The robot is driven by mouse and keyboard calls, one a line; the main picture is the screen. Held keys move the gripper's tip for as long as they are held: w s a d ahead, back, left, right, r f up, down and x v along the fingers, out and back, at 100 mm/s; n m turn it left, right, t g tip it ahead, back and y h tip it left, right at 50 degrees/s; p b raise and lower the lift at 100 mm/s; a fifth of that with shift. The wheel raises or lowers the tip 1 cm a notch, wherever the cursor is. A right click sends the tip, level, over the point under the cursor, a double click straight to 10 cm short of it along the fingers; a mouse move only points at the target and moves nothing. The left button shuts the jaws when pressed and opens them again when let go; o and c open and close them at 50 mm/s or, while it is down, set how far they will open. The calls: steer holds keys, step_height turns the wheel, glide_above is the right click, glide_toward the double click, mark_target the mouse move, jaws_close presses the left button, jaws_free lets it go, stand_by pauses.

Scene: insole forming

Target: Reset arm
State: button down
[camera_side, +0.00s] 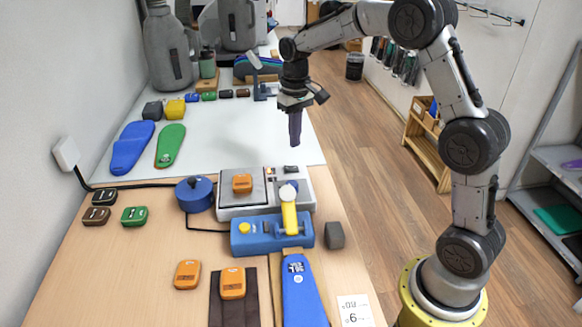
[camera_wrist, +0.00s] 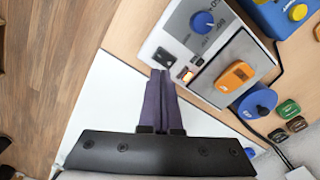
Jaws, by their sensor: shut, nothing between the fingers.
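My gripper (camera_side: 295,141) hangs pointing down above the right part of the white mat (camera_side: 245,140), behind the grey machine. Its dark purple fingers are together with nothing between them. In the wrist view the closed fingers (camera_wrist: 163,75) point toward the grey machine (camera_wrist: 172,42) and its blue dial (camera_wrist: 202,22). The fingers look apart from the machine, though the exact height is hard to tell.
The grey machine (camera_side: 265,209) carries an orange block (camera_side: 242,183). A blue device (camera_side: 271,236) with a yellow lever stands in front. Blue (camera_side: 132,145) and green (camera_side: 170,144) insoles lie on the mat's left. The mat's middle is clear.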

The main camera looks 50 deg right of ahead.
steer(key=s+a+r+n+t, duration=0.2)
steer(key=s+a+r+t, duration=0.35)
steer(key=s+r, duration=0.7)
steer(key=s+a+f, duration=0.2)
steer(key=s, duration=0.5)
steer(key=s+a+f+n, duration=0.1)
steer(key=s+a+f, duration=0.1)
steer(key=s, duration=0.6)
steer(key=shift+s+a+f, duration=0.15)
steer(key=shift+a+f, duration=0.2)
steer(key=shift+a, duration=0.05)
